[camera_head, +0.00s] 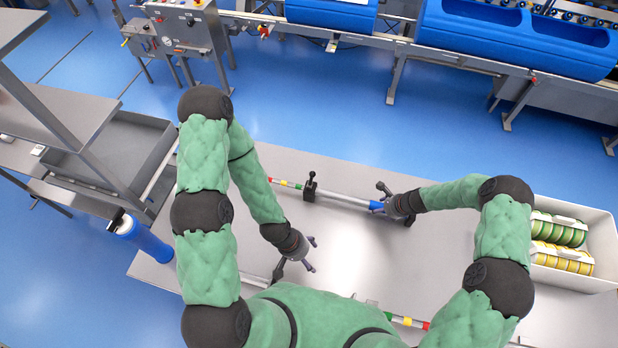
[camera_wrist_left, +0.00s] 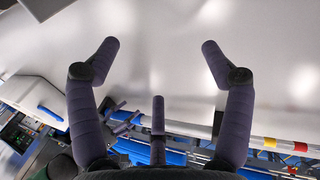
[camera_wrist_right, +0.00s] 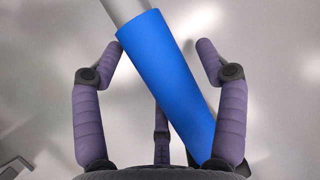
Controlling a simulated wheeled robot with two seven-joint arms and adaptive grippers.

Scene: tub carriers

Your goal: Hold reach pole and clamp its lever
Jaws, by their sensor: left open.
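A reach pole (camera_head: 342,198) lies on the grey table, with coloured bands at its left end, a black clamp lever (camera_head: 311,187) standing up on it, and a blue grip (camera_head: 376,206) at its right end. My right gripper (camera_head: 381,197) is at the blue grip. In the right wrist view, the blue grip (camera_wrist_right: 168,80) runs slantwise between the open fingers (camera_wrist_right: 160,58), with a gap showing on the right side. My left gripper (camera_head: 313,254) is open and empty over the table, below and apart from the lever. The left wrist view shows its spread fingers (camera_wrist_left: 157,55).
A second banded pole (camera_head: 408,321) lies near my body, which partly hides it; another black lever (camera_head: 278,270) shows beside my left gripper. A white bin (camera_head: 592,282) with green and yellow rolls stands right. A blue cylinder (camera_head: 143,240) is at left. The table's middle is clear.

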